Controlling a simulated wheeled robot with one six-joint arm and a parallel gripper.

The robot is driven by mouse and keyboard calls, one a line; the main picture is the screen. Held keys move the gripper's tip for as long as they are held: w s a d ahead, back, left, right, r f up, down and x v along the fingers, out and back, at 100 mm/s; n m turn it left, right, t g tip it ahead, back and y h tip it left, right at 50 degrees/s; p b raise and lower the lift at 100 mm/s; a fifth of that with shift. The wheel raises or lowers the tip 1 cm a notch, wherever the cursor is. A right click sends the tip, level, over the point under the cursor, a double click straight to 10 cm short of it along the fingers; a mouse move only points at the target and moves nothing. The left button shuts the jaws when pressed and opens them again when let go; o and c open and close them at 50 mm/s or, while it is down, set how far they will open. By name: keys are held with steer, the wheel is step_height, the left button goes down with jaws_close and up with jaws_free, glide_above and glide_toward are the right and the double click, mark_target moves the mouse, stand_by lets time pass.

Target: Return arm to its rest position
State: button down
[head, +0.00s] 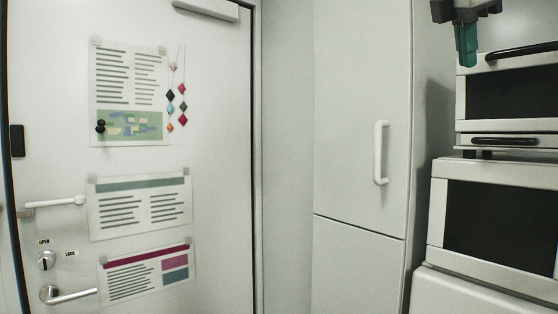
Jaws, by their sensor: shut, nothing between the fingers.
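My gripper (467,55) shows at the top right of the head view, pointing down, with teal fingers below a dark grey body. Its fingers are together and nothing is held between them. It hangs in front of the upper oven (510,95), near that oven's top left corner in the picture. The rest of my arm is out of view above.
A white door (225,200) with posted sheets, a lever handle (70,295) and a bar handle (55,203) is at the left. A tall white cabinet (350,110) with a vertical handle (380,153) stands mid-right. A lower oven (500,230) is at the right.

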steer(key=s+a+f+m+g+y, duration=0.1)
steer(key=s+a+f+m+y, duration=0.15)
steer(key=f+m, duration=0.7)
steer(key=s+a+f+m+g+y, duration=0.1)
steer(key=s+f+m, duration=0.15)
steer(key=f, duration=1.35)
steer(key=s+a+f+m, duration=0.1)
steer(key=s+f+m, duration=0.1)
steer(key=s+f, duration=0.6)
steer(key=s+a+f+m+g+y, duration=0.1)
steer(key=s+f+m, duration=0.1)
steer(key=s+f, duration=0.6)
step_height(320, 180, down, 6)
steer(key=shift+r+m, duration=0.25)
steer(key=shift+m, duration=0.15)
steer(key=shift+s+a, duration=0.1)
